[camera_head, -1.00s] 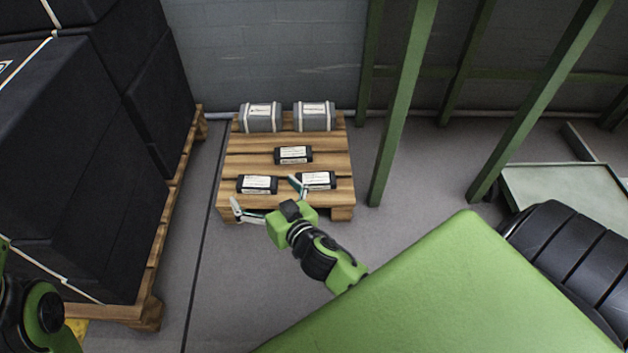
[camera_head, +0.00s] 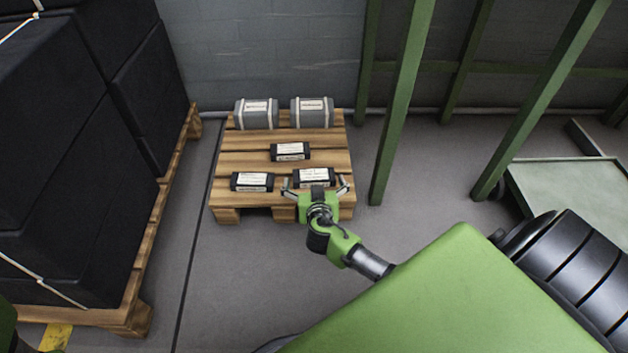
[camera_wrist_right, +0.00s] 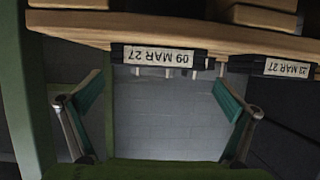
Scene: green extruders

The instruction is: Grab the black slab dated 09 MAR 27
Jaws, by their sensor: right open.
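The black slab dated 09 MAR 27 (camera_wrist_right: 159,56) shows upside down in the right wrist view, its white label facing the camera. It matches the front right slab (camera_head: 314,177) on the wooden pallet (camera_head: 233,142) in the head view. My right gripper (camera_head: 316,186) is open just in front of this slab, fingers spread to either side and empty. In the right wrist view, the slab appears between and above the open fingers (camera_wrist_right: 163,95).
Another black slab (camera_wrist_right: 287,67), its date ending in MAR 27, shows to the right; it matches the front left slab (camera_head: 252,182). A third black slab (camera_head: 290,151) lies behind, and two grey blocks (camera_head: 257,114) (camera_head: 312,112) stand at the back. A green post (camera_head: 404,110) rises right of the pallet.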

